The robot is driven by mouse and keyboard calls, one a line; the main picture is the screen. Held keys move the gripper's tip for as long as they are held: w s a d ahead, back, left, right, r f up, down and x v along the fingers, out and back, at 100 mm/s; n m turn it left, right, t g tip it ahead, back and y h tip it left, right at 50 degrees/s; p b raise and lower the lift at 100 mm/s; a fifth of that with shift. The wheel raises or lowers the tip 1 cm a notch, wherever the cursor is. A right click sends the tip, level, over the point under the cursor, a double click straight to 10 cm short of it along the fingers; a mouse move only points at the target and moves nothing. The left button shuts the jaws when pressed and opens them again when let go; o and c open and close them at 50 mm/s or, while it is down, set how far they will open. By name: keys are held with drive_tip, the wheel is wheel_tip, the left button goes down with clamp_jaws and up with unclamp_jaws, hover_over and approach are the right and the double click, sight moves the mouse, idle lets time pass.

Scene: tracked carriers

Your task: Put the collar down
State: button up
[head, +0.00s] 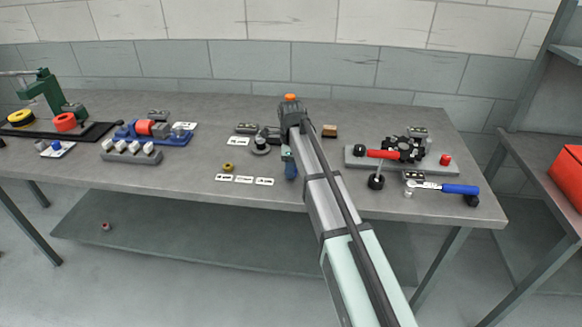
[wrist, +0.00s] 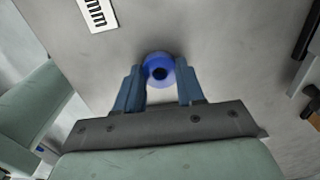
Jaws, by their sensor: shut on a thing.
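The collar (wrist: 159,58) is a short blue ring with a dark hole, seen end-on in the wrist view. My gripper (wrist: 160,74) is shut on it, with one finger on each side. Bare grey bench top shows around the collar; I cannot tell whether it touches the bench. In the head view my gripper (head: 290,168) points down near the front middle of the bench. Something blue shows at its tip, but I cannot tell collar from fingers there.
The grey bench (head: 200,205) has several white label cards (head: 244,180) and a small yellow ring (head: 228,167) left of my gripper. A blue fixture (head: 150,135) and grey block (head: 130,151) stand further left. A plate with a red-handled tool (head: 383,154) and a blue-handled wrench (head: 460,189) lie right.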

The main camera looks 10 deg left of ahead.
drive_tip(key=shift+f, duration=0.1)
drive_tip(key=o, duration=1.1)
drive_tip(key=shift+c, duration=0.2)
wheel_tip(320, 180, up, 12)
